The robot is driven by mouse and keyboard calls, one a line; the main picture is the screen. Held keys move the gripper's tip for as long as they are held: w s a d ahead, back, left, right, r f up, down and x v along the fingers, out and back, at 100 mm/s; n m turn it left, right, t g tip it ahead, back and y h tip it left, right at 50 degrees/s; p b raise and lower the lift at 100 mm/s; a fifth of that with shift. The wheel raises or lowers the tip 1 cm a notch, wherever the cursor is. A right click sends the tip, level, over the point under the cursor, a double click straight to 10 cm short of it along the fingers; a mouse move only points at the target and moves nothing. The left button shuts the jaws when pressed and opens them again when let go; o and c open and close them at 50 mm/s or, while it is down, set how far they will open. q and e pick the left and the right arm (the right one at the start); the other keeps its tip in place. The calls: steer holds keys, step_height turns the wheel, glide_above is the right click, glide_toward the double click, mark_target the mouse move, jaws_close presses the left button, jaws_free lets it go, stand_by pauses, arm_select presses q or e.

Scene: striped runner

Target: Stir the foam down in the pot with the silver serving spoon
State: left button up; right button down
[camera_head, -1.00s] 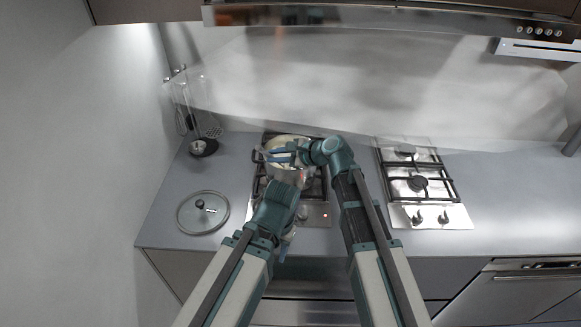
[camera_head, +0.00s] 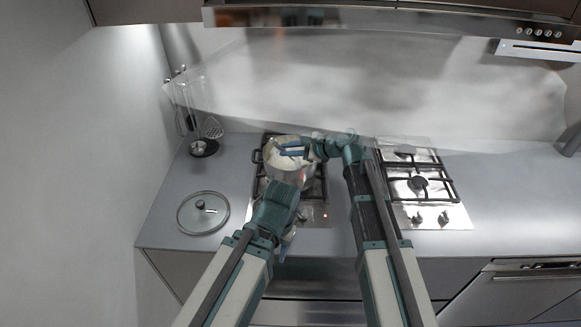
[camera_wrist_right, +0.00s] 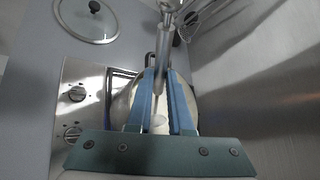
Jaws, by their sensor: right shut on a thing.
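The silver pot (camera_head: 284,175) stands on the left hob, with pale foam (camera_head: 285,158) showing inside. My right gripper (camera_head: 290,151) is over the pot opening. In the right wrist view, its blue fingers (camera_wrist_right: 163,100) are shut on the silver serving spoon (camera_wrist_right: 165,45), whose handle runs up between them. The spoon's lower end points down toward the pale contents and its bowl is not clearly seen. My left gripper (camera_head: 287,188) is low at the front side of the pot. Its fingertips are too hidden to tell open from shut.
A glass lid (camera_head: 203,212) lies on the counter left of the hob. A utensil stand (camera_head: 203,147) with hanging tools is at the back left, near the wall. A second hob (camera_head: 420,185) at the right is empty. A range hood (camera_head: 390,18) hangs above.

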steer(key=s+a+r+p, duration=0.2)
steer(key=s+r+p, duration=0.2)
steer(key=r+p, duration=0.2)
steer(key=s+a+r+p, duration=0.2)
steer(key=s+r+p, duration=0.2)
steer(key=r+p, duration=0.2)
steer(key=shift+a+r+p, duration=0.35)
steer(key=shift+r+p, duration=0.05)
steer(key=shift+r, duration=0.25)
stand_by(0.6)
step_height(320, 180, up, 4)
steer(key=p, duration=0.4)
stand_by(0.4)
